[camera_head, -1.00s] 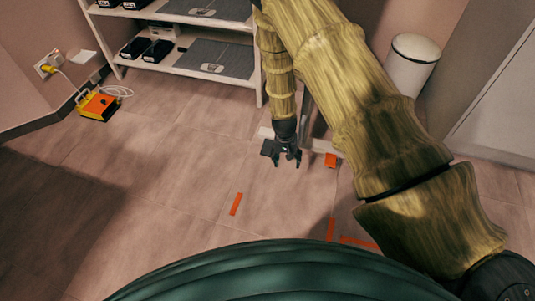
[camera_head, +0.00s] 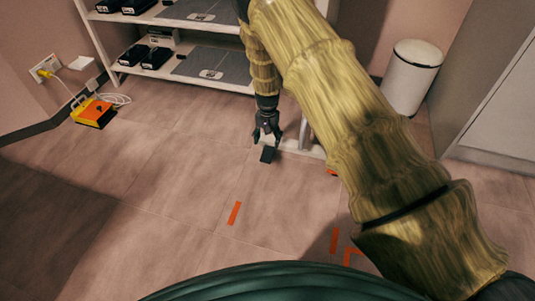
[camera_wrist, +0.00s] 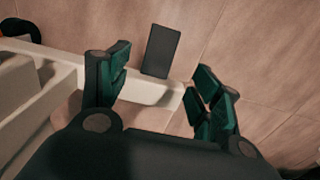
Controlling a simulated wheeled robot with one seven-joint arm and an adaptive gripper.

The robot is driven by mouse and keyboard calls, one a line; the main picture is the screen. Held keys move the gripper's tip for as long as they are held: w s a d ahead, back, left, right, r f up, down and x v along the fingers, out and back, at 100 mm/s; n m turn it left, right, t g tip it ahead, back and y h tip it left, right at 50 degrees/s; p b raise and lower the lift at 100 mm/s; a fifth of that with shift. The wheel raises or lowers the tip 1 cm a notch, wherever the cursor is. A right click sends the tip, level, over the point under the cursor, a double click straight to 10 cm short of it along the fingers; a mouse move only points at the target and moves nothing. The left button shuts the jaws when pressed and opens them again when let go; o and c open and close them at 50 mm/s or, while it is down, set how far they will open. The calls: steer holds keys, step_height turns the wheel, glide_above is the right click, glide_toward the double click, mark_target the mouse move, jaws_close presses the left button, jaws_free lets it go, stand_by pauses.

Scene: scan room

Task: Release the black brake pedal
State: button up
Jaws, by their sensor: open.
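The black brake pedal (camera_head: 267,155) is a small flat dark plate low at the edge of a pale base bar (camera_head: 300,149) near the floor. In the wrist view the pedal (camera_wrist: 161,50) lies ahead, between the lines of the two fingers, with its near end at the pale bar. My gripper (camera_head: 267,135) points down just above and behind the pedal. Its green-padded fingers are spread and empty in the wrist view (camera_wrist: 162,75). I cannot tell whether a fingertip touches the pedal or whether the pedal is pressed.
An orange piece (camera_head: 332,171) is mostly hidden by my arm. Orange tape strips (camera_head: 234,213) mark the floor. A white shelf (camera_head: 183,69) stands behind, a white bin (camera_head: 410,77) at right. A yellow-orange box (camera_head: 92,113) with a cable lies at left. The floor between is clear.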

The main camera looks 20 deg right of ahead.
mark_target(268, 153)
step_height(268, 153, down, 8)
steer(key=b, duration=0.3)
steer(key=shift+f+b, duration=0.15)
steer(key=shift+b, duration=0.2)
jaws_close()
